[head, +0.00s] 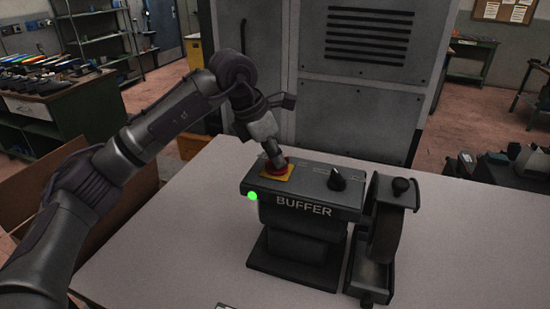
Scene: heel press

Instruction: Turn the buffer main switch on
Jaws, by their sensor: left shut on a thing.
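The buffer (300,225) stands on the table, a dark machine with "BUFFER" lettered on its front. On its sloped top, a red button (278,163) sits on a yellow plate (276,174) at the left. A black rotary knob (337,180) is on the right of the top. A green light (252,196) glows on the front left edge. My left gripper (273,156) reaches down from above and is shut on the red button, covering part of it. The knob is clear of the gripper. My right gripper is not in view.
The pale table (190,250) is bare to the left. A large grey cabinet (355,85) stands behind the table. Another dark machine (505,172) sits at the right edge.

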